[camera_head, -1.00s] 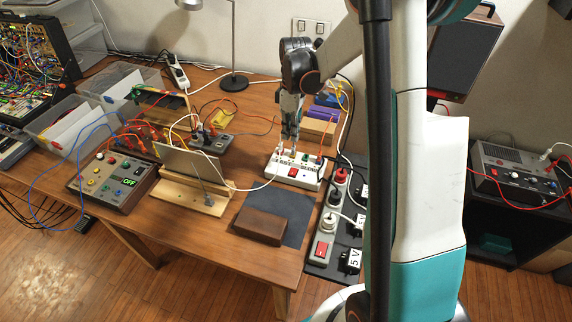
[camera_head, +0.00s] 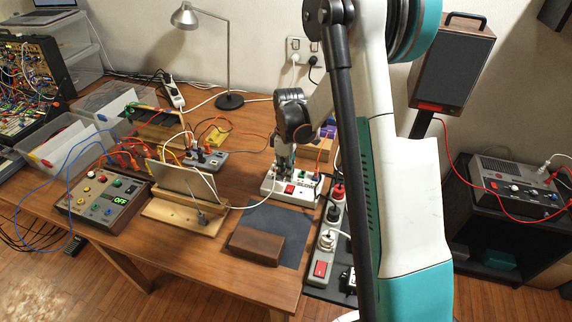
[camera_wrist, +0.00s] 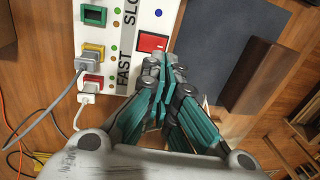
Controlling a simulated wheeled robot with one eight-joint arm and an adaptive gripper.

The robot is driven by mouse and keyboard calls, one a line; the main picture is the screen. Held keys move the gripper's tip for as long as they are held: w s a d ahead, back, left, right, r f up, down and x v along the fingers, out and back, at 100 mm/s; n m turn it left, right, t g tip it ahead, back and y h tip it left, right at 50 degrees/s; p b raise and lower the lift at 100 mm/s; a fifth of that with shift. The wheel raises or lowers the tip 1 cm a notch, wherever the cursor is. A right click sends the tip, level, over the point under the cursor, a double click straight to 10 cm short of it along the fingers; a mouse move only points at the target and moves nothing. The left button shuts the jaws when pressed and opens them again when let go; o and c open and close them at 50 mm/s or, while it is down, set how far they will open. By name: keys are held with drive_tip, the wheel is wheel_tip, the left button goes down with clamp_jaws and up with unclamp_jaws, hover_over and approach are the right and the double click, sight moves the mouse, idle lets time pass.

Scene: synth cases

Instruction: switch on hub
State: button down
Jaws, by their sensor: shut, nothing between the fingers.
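The hub (camera_head: 306,190) is a white box on the table with coloured sockets, cables and a red rocker switch (camera_head: 290,188). In the wrist view, the hub (camera_wrist: 112,62) shows FAST and SLOW lettering, and its red switch (camera_wrist: 151,42) lies just beyond the fingertips. My gripper (camera_head: 283,168) points down at the hub and is shut and empty. In the wrist view my gripper (camera_wrist: 166,68) has its tips at the switch's near edge; I cannot tell whether they touch it. The fingers hide part of the hub in the head view.
A dark mat (camera_head: 289,221) with a brown block (camera_head: 256,246) lies in front of the hub. A wooden stand with a panel (camera_head: 184,214) and a control box (camera_head: 107,203) are left. Cables cross the table.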

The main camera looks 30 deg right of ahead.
sight(285, 191)
drive_tip(key=f, duration=0.2)
drive_tip(key=f+b, duration=0.1)
drive_tip(key=f, duration=0.1)
drive_tip(key=shift+s+a+f, duration=0.15)
drive_tip(key=shift+s+a, duration=0.05)
drive_tip(key=shift+s+a+f+t+h+b, duration=0.15)
drive_tip(key=shift+f+t+h+b, duration=0.2)
drive_tip(key=shift+b, duration=0.2)
drive_tip(key=shift+w+d+r, duration=0.1)
drive_tip(key=shift+w+d, duration=0.1)
drive_tip(key=shift+w+d+r, duration=0.15)
drive_tip(key=shift+w+d, duration=0.25)
drive_tip(key=shift+d, duration=0.05)
drive_tip(key=shift+r, duration=0.1)
